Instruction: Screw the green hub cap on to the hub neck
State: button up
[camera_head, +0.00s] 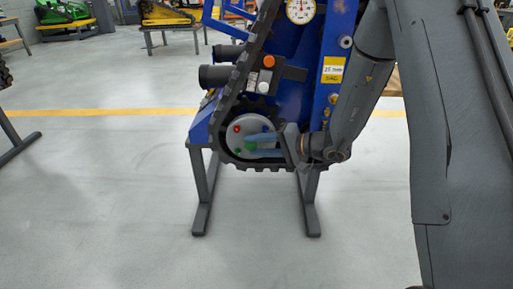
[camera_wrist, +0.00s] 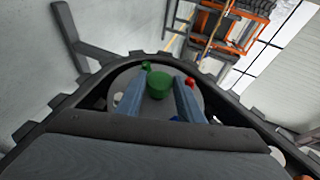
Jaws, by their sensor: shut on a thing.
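The green hub cap (camera_wrist: 159,86) is between the two blue-grey fingers of my gripper (camera_wrist: 160,92) in the wrist view. The gripper is shut on it, in front of the round grey hub face (camera_head: 238,122) inside the track loop. In the head view the cap (camera_head: 251,149) is a small green patch by the fingers, partly covered. The hub neck is hidden behind the cap, so I cannot tell whether the cap touches or sits on it. A smaller green part (camera_wrist: 146,66) shows just beside the cap in the wrist view.
A red knob (camera_head: 236,129) is on the hub face, close to one finger in the wrist view (camera_wrist: 190,82). The black track (camera_head: 232,98) closely surrounds the hub. An orange-capped fitting (camera_head: 268,61) and black cylinders (camera_head: 217,76) are above. The floor in front is clear.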

jog(key=shift+w, duration=0.4)
jog(key=o, duration=1.1)
jog(key=shift+d, duration=0.1)
jog(key=v, duration=0.7)
jog(key=shift+d+p, duration=0.25)
jog(key=shift+p, duration=0.2)
jog(key=shift+s+r, duration=0.15)
